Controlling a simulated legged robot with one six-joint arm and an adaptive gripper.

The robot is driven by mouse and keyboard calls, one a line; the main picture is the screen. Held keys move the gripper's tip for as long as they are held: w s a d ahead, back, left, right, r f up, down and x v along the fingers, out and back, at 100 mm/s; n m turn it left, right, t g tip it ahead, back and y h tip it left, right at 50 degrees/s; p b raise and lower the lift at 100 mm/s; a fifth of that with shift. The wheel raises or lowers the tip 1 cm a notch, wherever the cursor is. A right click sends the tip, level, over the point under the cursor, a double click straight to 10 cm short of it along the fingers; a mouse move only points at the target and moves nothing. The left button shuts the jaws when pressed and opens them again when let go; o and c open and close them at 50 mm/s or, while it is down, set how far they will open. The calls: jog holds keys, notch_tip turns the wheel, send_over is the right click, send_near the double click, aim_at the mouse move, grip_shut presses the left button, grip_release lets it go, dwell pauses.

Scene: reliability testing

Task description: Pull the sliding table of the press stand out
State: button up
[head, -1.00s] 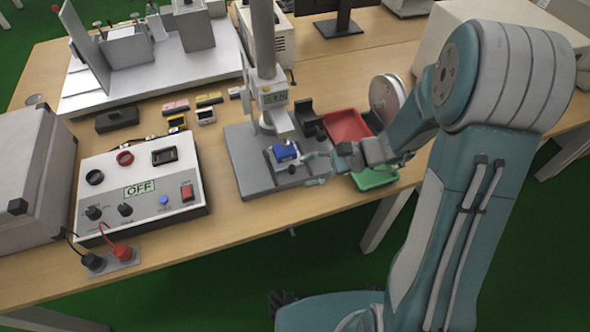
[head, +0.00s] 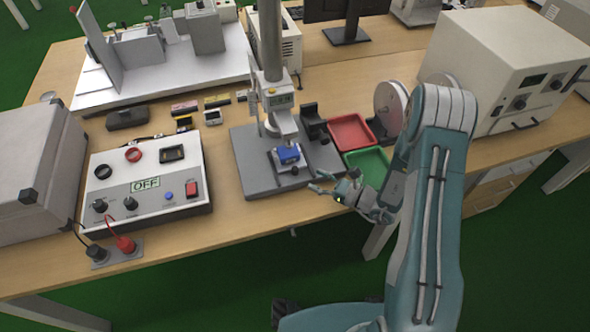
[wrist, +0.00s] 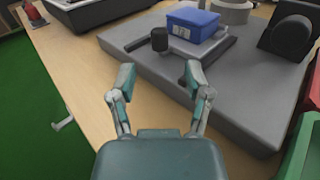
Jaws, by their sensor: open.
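The press stand has a grey base (head: 247,165) and a tall column (head: 269,40) with a digital readout on its head. Its small sliding table (head: 278,163) sits on the base and carries a blue box (head: 289,154). In the wrist view, the blue box (wrist: 192,23) rests on the table, and a dark knob (wrist: 159,40) sticks up at its near side. My gripper (head: 318,181) is open and empty at the front right of the base. In the wrist view, its fingertips (wrist: 160,72) are spread short of the knob, apart from it.
A red tray (head: 350,132) and a green tray (head: 367,167) lie right of the stand, close to my arm. A control box reading OFF (head: 145,184) stands to the left. The bench's front edge is clear before the stand.

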aim_at(295, 170)
jog(key=x, duration=0.7)
jog(key=shift+w+a, duration=0.1)
jog(key=shift+a, duration=0.15)
grip_shut()
